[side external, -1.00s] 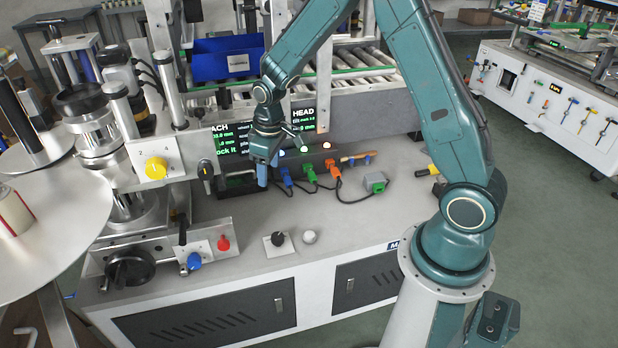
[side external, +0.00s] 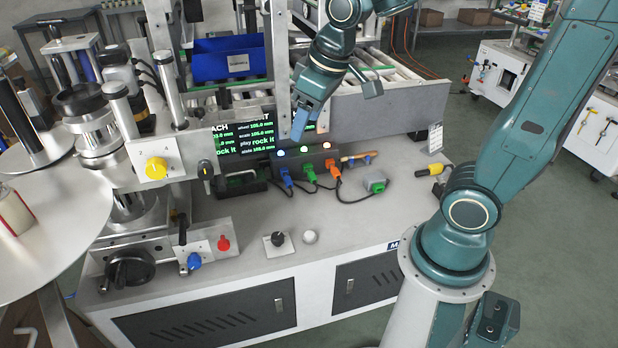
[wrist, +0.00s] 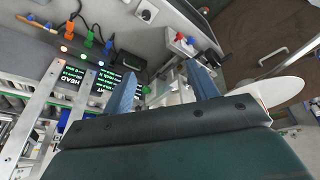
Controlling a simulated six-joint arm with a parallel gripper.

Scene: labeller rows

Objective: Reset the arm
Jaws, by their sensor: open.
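My gripper (side external: 300,124) hangs in the air in front of the screen (side external: 245,138), above the dark socket box (side external: 303,158) in the side external view. In the wrist view my gripper (wrist: 163,88) shows two blue fingers spread apart with nothing between them. My arm reaches up from its base at the right and bends over toward the machine. The gripper covers part of the screen's right half.
A blue bin (side external: 229,60) stands by the rollers. A yellow knob (side external: 156,168), a red knob (side external: 223,243) and a white ball (side external: 310,237) are nearby.

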